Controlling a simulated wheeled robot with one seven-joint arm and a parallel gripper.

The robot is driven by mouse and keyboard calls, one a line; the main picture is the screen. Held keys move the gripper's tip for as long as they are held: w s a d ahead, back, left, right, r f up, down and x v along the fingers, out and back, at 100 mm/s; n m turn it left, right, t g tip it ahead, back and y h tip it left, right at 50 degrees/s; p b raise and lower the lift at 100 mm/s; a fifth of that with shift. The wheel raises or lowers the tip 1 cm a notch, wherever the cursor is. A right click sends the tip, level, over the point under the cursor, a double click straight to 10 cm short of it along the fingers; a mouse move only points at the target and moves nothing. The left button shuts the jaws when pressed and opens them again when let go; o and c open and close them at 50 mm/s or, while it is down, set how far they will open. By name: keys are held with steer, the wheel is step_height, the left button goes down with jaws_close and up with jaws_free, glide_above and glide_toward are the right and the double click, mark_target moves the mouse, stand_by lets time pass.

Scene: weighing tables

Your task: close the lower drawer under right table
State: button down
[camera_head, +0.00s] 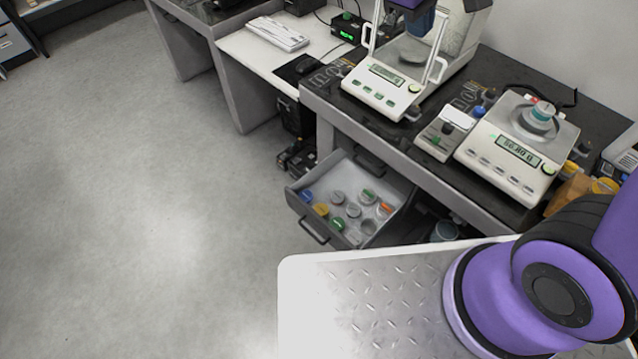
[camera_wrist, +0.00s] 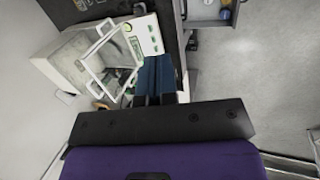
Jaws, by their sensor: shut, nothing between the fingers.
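The lower drawer (camera_head: 398,221) under the right table (camera_head: 425,147) is pulled out. Its front, with a bar handle (camera_head: 313,231), faces the open floor, and several small jars with coloured lids stand inside. A closed upper drawer's handle (camera_head: 369,158) shows just above it. In the wrist view, part of the open drawer (camera_wrist: 203,20) shows at the top edge. My gripper (camera_head: 421,22) is above the table at the glass-doored balance (camera_head: 377,86), well away from the drawer. In the wrist view its blue fingers (camera_wrist: 155,76) are together and empty.
An open balance (camera_head: 502,150) with a jar on its pan and a small device (camera_head: 445,130) stand on the table. A lower white desk (camera_head: 270,50) with a keyboard adjoins it. The floor (camera_head: 150,190) before the drawer is clear. My metal-topped base is near its right side.

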steer(key=w+a+f+n+t+h, duration=0.15)
steer(key=a+f+n, duration=0.35)
steer(key=a+f, duration=0.6)
steer(key=w+a+f+n+g+h, duration=0.15)
steer(key=a+f+n, duration=0.25)
steer(key=a+f, duration=0.7)
steer(key=s+a+f+n+t+h, duration=0.1)
steer(key=s+f+n, duration=0.2)
steer(key=f, duration=0.7)
steer(key=s+a+f+n+t, duration=0.2)
steer(key=s+f, duration=0.1)
steer(key=f, duration=0.6)
steer(key=n+t, duration=0.2)
steer(key=n, duration=0.3)
glide_toward(324, 226)
steer(key=x, duration=0.5)
steer(key=shift+w+d+f, duration=0.1)
steer(key=shift+d+f, duration=0.05)
steer(key=shift+f, duration=0.2)
steer(key=shift+w+d, duration=0.3)
steer(key=shift+d, duration=0.05)
